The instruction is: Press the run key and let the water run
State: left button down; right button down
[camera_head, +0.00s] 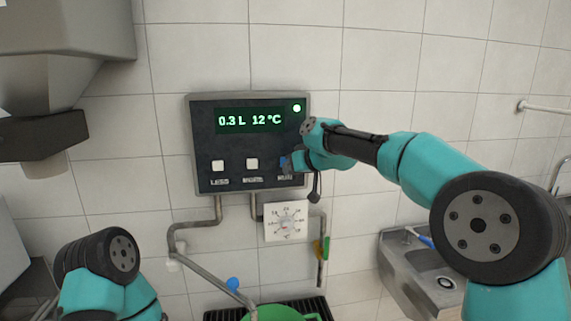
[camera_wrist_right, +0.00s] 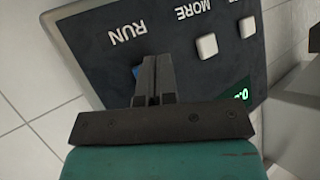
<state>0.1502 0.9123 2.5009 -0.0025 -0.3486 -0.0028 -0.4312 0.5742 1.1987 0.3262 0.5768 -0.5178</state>
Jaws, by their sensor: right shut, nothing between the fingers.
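The dark control box (camera_head: 203,140) hangs on the tiled wall. Its display (camera_head: 250,121) reads 0.3 L 12 °C, and a green lamp (camera_head: 297,108) glows at its top right. The white LESS key (camera_head: 218,166) and MORE key (camera_head: 252,164) are clear. The blue run key (camera_wrist_right: 136,71) is mostly hidden behind my right gripper (camera_wrist_right: 154,62), whose shut, empty fingers are right at it. Contact or key travel cannot be told. In the head view the right gripper (camera_head: 290,163) covers most of the key. Only an arm link of my left arm shows.
A grey pipe (camera_head: 210,279) slopes down toward a green bucket (camera_head: 283,312) at the bottom edge; no water stream can be made out. A white dial (camera_head: 286,221) sits below the box. A steel sink (camera_head: 408,265) stands at the right.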

jog(key=shift+s+d, duration=0.25)
jog(key=shift+s, duration=1)
jog(key=shift+s+d, duration=0.25)
jog(key=shift+s, duration=0.95)
jog(key=s+d+f+m+g+h, duration=0.15)
jog(key=d+f, duration=0.25)
jog(key=f, duration=0.8)
jog(key=s+d+f+m+h, duration=0.15)
jog(key=d+f, duration=0.25)
jog(key=f, duration=0.9)
jog(key=s+d+f+m+g+h, duration=0.15)
jog(key=d+f, duration=0.25)
jog(key=f, duration=0.8)
jog(key=s+d+f+m+g, duration=0.1)
jog(key=s+d+f, duration=0.2)
jog(key=s+f, duration=0.35)
jog(key=s+d+f+m+g, duration=0.1)
jog(key=s+d+f, duration=0.2)
jog(key=s+f, duration=0.4)
jog(key=s+d+f+m+g, duration=0.1)
jog(key=s+f, duration=0.3)
jog(key=s, duration=0.4)
jog(key=s+d+f+m+g, duration=0.1)
jog(key=s+d+f, duration=0.1)
jog(key=s+f, duration=0.3)
jog(key=s+h, duration=0.1)
jog(key=s, duration=0.2)
jog(key=shift+d+f, duration=0.15)
jog(key=shift+d, duration=0.05)
